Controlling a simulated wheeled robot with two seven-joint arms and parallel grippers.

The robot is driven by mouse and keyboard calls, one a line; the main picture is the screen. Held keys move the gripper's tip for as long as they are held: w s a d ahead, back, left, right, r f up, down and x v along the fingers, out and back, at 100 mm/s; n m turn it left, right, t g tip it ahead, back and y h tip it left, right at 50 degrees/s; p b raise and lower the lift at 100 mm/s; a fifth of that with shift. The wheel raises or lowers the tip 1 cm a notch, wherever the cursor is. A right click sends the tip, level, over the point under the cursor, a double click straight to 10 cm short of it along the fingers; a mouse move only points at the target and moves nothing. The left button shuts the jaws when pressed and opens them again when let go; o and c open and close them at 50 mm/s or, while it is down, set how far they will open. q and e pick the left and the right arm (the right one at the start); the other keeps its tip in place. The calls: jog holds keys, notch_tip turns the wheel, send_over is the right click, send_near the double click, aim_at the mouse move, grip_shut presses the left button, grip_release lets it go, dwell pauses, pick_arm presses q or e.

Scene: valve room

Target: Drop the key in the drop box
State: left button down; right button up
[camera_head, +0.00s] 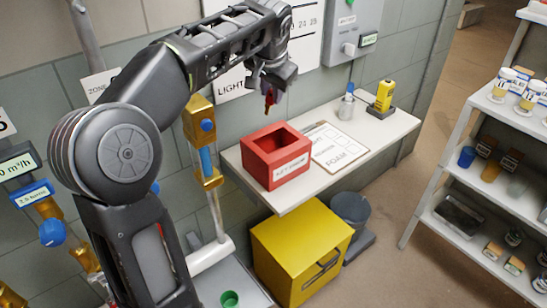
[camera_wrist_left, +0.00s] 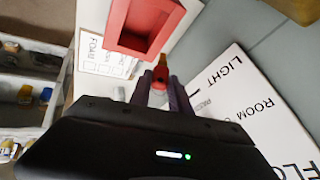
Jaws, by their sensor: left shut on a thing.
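The drop box (camera_head: 290,174) is a red box with an open top and a white label, standing on the left part of the wall shelf. It also shows in the left wrist view (camera_wrist_left: 124,39) at the top. My left gripper (camera_head: 268,90) is shut on the key (camera_head: 269,101), a small red thing with a brass-orange end, which hangs downward. The gripper and key are above the box's back side, apart from it. In the left wrist view the key (camera_wrist_left: 161,66) sticks out between the fingers (camera_wrist_left: 159,88), near the box opening. My right gripper is not in view.
A clipboard (camera_head: 334,148), a grey metal container (camera_head: 346,106) and a yellow handheld device (camera_head: 384,96) are on the shelf (camera_head: 372,141) right of the box. A yellow bin (camera_head: 285,241) and a grey bucket (camera_head: 350,210) stand below. A rack (camera_head: 462,150) is at right.

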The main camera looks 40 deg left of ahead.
pick_arm(q)
notch_tip(320, 180, down, 6)
jog(key=b, duration=0.5)
jog(key=c, duration=1.1)
grip_release()
jog(key=v, duration=0.8)
jog(key=shift+p, duration=0.3)
jog(key=shift+f, duration=0.1)
